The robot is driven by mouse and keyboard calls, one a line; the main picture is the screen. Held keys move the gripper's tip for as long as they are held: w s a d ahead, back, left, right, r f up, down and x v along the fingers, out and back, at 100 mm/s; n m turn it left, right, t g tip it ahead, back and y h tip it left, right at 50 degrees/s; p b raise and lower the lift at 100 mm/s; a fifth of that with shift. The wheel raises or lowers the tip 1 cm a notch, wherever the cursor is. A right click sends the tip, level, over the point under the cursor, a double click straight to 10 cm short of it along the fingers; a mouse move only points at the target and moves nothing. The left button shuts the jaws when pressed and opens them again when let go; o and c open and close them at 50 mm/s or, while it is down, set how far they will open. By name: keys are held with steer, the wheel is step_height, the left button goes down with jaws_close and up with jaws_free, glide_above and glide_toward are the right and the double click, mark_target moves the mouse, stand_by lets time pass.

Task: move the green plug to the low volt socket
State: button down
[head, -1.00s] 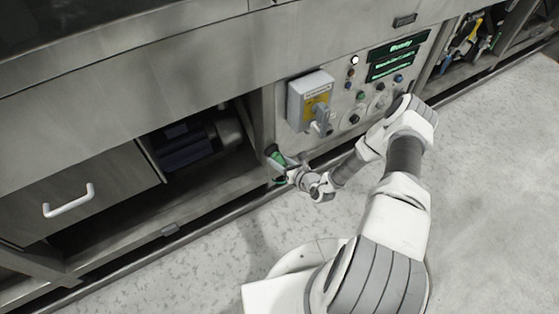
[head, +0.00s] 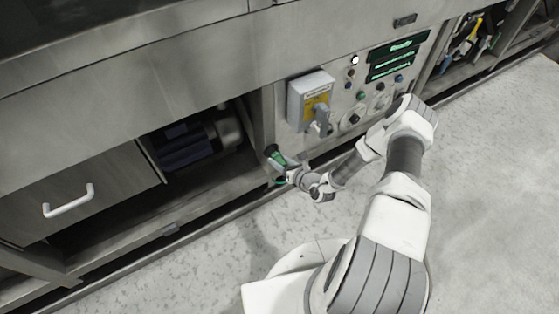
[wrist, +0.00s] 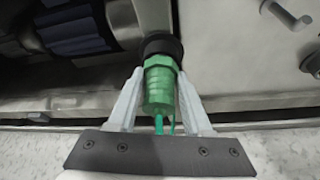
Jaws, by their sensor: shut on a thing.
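The green plug (wrist: 159,88) is between the two fingers of my gripper (wrist: 161,108) in the wrist view, and the fingers are shut on it. Its far end meets a round black piece (wrist: 161,44); I cannot tell how deep it sits there. A green cable (wrist: 160,125) comes from the near end of the plug. In the head view the green plug (head: 277,157) shows small at the lower left of the control panel, with my gripper (head: 284,167) on it. I cannot read any socket label, so I cannot tell which one is low volt.
The control panel (head: 342,106) carries a grey switch box (head: 309,100), several buttons and green displays (head: 396,57). An open bay with a motor (head: 226,128) is to the left, beside a drawer with a white handle (head: 68,201). The floor (head: 490,180) at right is clear.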

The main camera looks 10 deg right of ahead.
steer(key=shift+s+d, duration=0.1)
steer(key=shift+s, duration=0.1)
steer(key=shift+s+d+p, duration=0.2)
steer(key=shift+s+p, duration=0.1)
steer(key=shift+s, duration=0.4)
steer(key=shift+s+d+p, duration=0.25)
steer(key=shift+s+p, duration=0.1)
steer(key=shift+s, duration=0.4)
steer(key=shift+s+d+p, duration=0.2)
steer(key=shift+s+p, duration=0.1)
steer(key=shift+s, duration=0.4)
steer(key=shift+w+d, duration=0.1)
